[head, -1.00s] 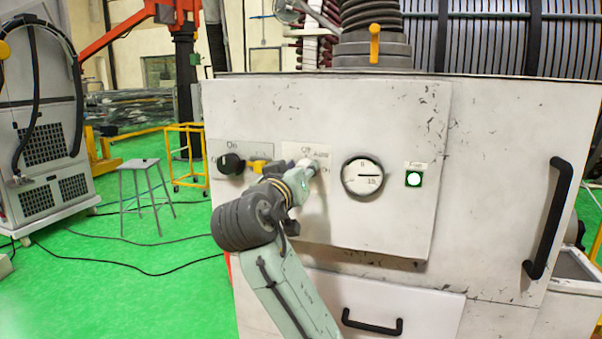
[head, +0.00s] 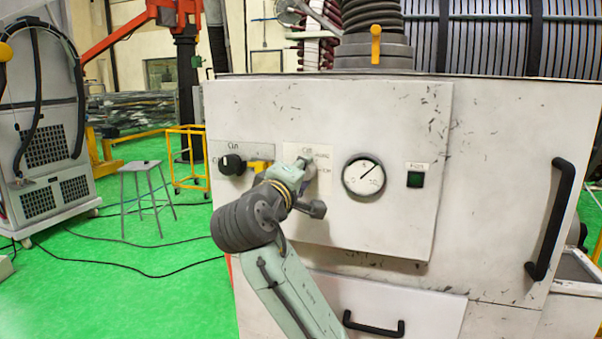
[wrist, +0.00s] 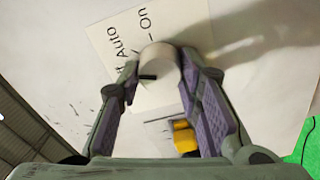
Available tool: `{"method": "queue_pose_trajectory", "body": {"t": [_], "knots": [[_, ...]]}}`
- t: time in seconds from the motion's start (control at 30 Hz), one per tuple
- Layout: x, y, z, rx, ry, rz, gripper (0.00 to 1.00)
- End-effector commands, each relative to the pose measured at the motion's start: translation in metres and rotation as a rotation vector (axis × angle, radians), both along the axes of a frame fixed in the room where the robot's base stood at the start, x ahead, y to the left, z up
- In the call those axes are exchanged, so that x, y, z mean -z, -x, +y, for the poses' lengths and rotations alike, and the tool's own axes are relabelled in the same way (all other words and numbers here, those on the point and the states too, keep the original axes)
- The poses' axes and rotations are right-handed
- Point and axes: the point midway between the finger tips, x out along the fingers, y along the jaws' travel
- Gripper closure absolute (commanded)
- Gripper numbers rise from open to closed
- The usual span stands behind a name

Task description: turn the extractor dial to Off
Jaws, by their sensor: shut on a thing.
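The extractor dial is a pale grey round knob (wrist: 160,62) with a short black mark, on a white label plate (wrist: 108,38). In the wrist view, "Auto" and "On" are readable; the third word is mostly hidden at the left finger. The black mark points left, toward that partly hidden word. My gripper (wrist: 165,82) has its two purple-padded fingers on either side of the knob, shut on it. In the head view, my gripper (head: 302,168) is at the label plate, where "Off" is at the top, and covers most of the dial.
A round gauge (head: 364,177) has its needle at upper right. A square green lamp (head: 415,180) is dark. A black knob (head: 232,164) and a yellow part (head: 258,166) are left of the dial. A black drawer handle (head: 373,325) is below.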

Motion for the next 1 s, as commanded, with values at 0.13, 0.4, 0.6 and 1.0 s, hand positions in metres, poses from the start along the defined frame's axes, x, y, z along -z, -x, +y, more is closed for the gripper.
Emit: {"method": "queue_pose_trajectory", "body": {"t": [0.13,0.4,0.6,1.0], "knots": [[0.0008,0.0001,-0.0001,0.002,0.111,0.037,0.96],[0.0017,0.0000,0.0000,0.001,0.255,0.084,0.96],[0.0021,0.0000,0.0003,0.000,0.308,0.101,0.96],[0.0022,0.0000,0.0006,-0.001,0.328,0.108,0.95]]}}
